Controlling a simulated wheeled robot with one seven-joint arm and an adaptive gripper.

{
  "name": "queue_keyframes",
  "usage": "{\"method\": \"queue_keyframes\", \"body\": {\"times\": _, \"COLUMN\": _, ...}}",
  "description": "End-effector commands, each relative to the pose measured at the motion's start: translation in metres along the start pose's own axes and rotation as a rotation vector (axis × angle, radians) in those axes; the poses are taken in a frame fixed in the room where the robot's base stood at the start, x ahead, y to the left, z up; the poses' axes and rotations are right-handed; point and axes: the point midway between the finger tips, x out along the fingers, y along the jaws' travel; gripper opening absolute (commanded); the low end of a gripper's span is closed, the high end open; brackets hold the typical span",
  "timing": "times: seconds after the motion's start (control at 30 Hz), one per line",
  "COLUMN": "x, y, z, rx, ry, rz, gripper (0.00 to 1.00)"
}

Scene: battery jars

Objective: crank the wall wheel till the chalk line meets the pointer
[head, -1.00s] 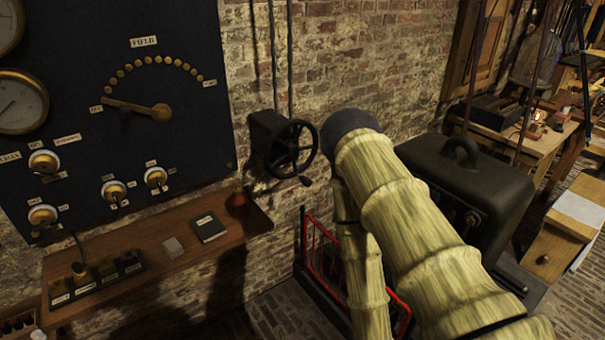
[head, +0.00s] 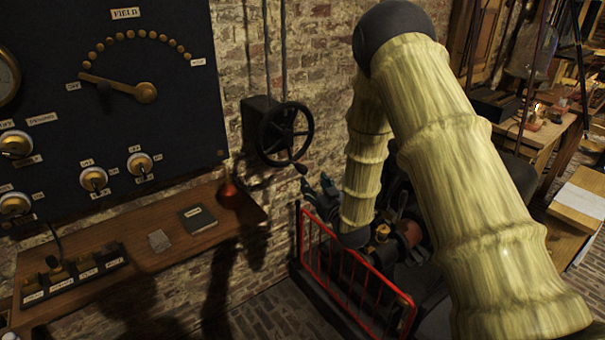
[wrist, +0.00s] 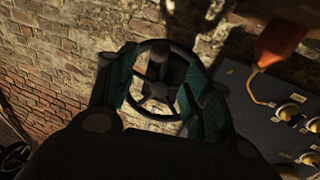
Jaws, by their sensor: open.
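The black spoked wall wheel (head: 285,134) is mounted on a dark box on the brick wall. Its crank handle (head: 301,168) points down and right. My gripper (head: 317,187) is just below and right of the handle, with dark teal fingers, open and apart from the wheel as far as I can see. In the wrist view the wheel (wrist: 158,90) appears between the two open fingers of my gripper (wrist: 160,76), with nothing held. I cannot make out a chalk line or a pointer on the wheel in either view.
A red railing (head: 345,275) surrounds machinery below my gripper. A wooden shelf (head: 150,222) with a red cone-shaped object (head: 230,194) lies left of and below the wheel. A dark switch panel (head: 60,110) hangs to the left. The wall right of the wheel is bare brick.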

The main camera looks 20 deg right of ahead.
Motion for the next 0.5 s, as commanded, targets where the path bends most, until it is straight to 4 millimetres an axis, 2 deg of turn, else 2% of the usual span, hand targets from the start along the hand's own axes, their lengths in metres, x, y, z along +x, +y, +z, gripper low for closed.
{"method": "queue_keyframes", "body": {"times": 0.17, "x": 0.018, "y": 0.0, "z": -0.002, "rx": -0.001, "ry": 0.001, "rz": -0.001, "gripper": 0.51}}
{"method": "queue_keyframes", "body": {"times": 0.5, "x": 0.072, "y": 0.0, "z": -0.002, "rx": -0.001, "ry": -0.001, "rz": 0.0, "gripper": 0.51}}
